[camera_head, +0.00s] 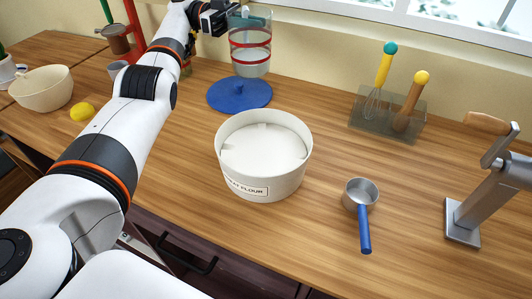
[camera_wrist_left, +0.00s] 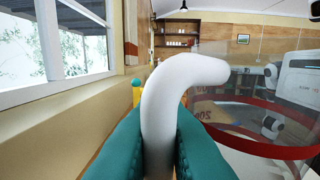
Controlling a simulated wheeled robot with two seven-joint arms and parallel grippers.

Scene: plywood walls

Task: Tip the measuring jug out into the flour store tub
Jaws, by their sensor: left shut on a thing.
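The clear measuring jug (camera_head: 250,56) with red bands is upright in the head view, behind the tub and just over the blue lid in the picture. My left gripper (camera_head: 222,20) is shut on its white handle (camera_wrist_left: 163,110), which stands between the teal fingers (camera_wrist_left: 160,150) in the left wrist view. I cannot tell what the jug holds. The flour store tub (camera_head: 263,187) is a round cream tub with a flour label. It stands open on the counter, with a pale surface inside. My right gripper is not in view.
The tub's blue lid (camera_head: 240,94) lies behind it. A saucepan (camera_head: 361,195) with a blue handle, a utensil holder (camera_head: 388,116) and a metal press (camera_head: 485,195) stand to the right. A cream bowl (camera_head: 42,90) and a lemon (camera_head: 82,112) are at left.

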